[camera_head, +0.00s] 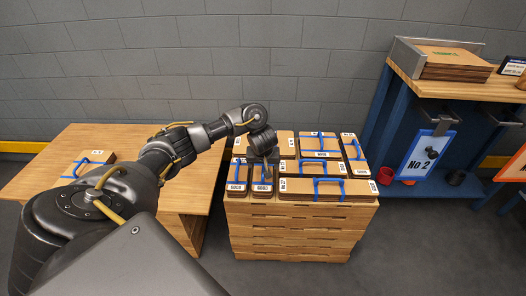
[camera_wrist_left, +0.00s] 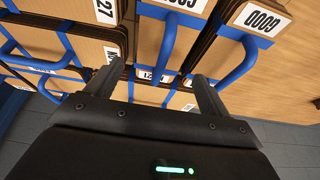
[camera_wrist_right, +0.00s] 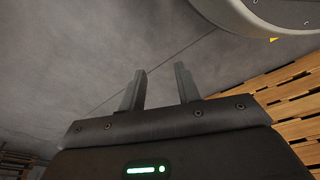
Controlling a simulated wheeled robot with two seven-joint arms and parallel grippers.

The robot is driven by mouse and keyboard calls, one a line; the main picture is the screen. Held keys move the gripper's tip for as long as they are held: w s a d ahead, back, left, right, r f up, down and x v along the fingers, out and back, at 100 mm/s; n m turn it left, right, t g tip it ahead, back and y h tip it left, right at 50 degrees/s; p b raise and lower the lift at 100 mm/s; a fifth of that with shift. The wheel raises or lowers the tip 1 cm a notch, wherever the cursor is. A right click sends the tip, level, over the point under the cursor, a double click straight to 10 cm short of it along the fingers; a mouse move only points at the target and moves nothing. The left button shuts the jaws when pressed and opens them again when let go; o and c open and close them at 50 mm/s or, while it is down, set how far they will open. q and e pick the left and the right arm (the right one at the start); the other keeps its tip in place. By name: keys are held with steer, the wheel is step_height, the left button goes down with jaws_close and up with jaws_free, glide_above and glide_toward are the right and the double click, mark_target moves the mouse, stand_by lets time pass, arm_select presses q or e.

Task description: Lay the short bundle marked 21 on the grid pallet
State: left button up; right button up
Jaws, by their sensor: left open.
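My left gripper (camera_head: 264,152) points down over the front left of the slatted wooden pallet (camera_head: 290,222). In the left wrist view its fingers (camera_wrist_left: 167,72) are apart, with the blue handle (camera_wrist_left: 165,45) of a short bundle showing between them; I cannot tell whether they touch it.
Several larger bundles with blue handles, one long at the front (camera_head: 325,190), crowd the pallet. A wooden table (camera_head: 135,140) at the left carries one bundle (camera_head: 88,163) and has bare room. A blue-framed bench (camera_head: 405,85) with a stack (camera_head: 452,62) stands at the right.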

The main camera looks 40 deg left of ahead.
arm_select(q)
steer(key=p+v, duration=0.3)
steer(key=shift+r, duration=0.2)
steer(key=p+v, duration=0.3)
steer(key=shift+r, duration=0.15)
steer(key=shift+s+d, duration=0.1)
steer(key=shift+s, duration=0.05)
arm_select(e)
steer(key=s+d+f, duration=0.4)
steer(key=s, duration=0.3)
steer(key=s+d+f+g, duration=0.1)
steer(key=s+d+f, duration=0.2)
steer(key=s+f, duration=0.2)
steer(key=shift+s+d+f+h, duration=0.25)
steer(key=shift+s+d+h, duration=0.15)
steer(key=shift+s, duration=1.3)
